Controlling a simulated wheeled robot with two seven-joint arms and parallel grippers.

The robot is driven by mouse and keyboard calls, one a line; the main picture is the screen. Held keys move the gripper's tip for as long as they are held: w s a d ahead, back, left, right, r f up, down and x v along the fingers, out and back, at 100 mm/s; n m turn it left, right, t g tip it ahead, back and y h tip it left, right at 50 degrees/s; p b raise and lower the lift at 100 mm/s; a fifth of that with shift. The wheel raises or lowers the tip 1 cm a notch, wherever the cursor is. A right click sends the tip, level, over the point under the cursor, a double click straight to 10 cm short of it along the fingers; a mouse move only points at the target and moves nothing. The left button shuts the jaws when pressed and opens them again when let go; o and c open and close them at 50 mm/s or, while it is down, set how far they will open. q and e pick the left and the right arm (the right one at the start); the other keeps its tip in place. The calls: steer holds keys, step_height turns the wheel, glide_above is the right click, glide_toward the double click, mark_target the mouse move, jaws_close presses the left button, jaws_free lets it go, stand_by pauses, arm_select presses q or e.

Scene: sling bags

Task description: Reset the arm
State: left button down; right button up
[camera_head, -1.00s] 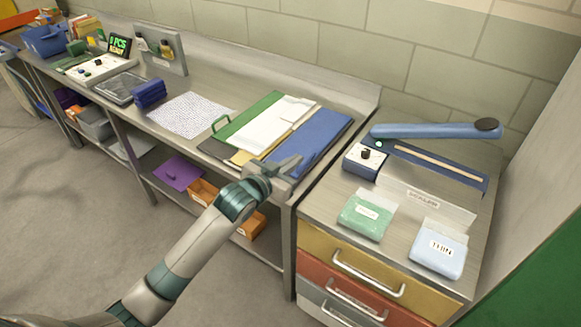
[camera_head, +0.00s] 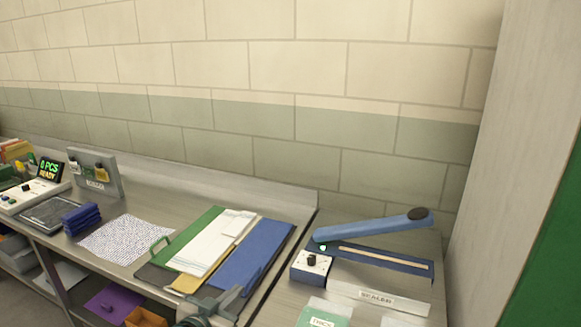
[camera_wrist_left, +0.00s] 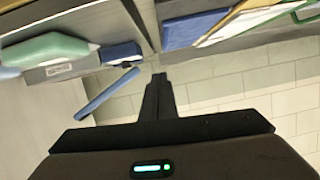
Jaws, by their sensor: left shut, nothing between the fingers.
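My left gripper (camera_head: 226,298) shows at the bottom of the head view, in front of the bench edge near the blue folder (camera_head: 252,252). Most of its arm is cut off by the lower border. In the left wrist view its fingers (camera_wrist_left: 158,82) are together with nothing between them. They point toward the block wall, and that picture is turned upside down. My right gripper is in neither view.
A steel bench holds folders, a dotted sheet (camera_head: 126,239), blue pouches (camera_head: 81,219) and a counting device (camera_head: 34,194). At right, a sealer with a raised blue arm (camera_head: 372,230) stands on a cabinet beside a green pack (camera_head: 325,313). A pale panel (camera_head: 525,110) stands far right.

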arm_select(q)
steer(key=s+a+f+n+g+y, duration=0.1)
steer(key=s+f+g, duration=0.2)
steer(key=s+f, duration=0.55)
steer(key=s+a+f+n+g+y, duration=0.15)
steer(key=s+f, duration=0.45)
steer(key=s, duration=0.6)
steer(key=s+a+f+g+y, duration=0.1)
steer(key=s+a+f+g, duration=0.15)
steer(key=s, duration=0.75)
steer(key=s+a+f+g+y, duration=0.1)
steer(key=s+f+g, duration=0.15)
steer(key=s, duration=0.85)
step_height(320, 180, down, 30)
steer(key=r+g+b, duration=0.1)
steer(key=g+b, duration=0.1)
steer(key=s+a+f+g+b, duration=0.1)
steer(key=s+a+f+b, duration=0.1)
steer(key=s+f, duration=1.6)
step_height(320, 180, down, 2)
steer(key=shift+s+a+f+b, duration=0.15)
steer(key=shift+s+a+b, duration=0.2)
steer(key=shift+a, duration=0.25)
steer(key=shift+w, duration=0.1)
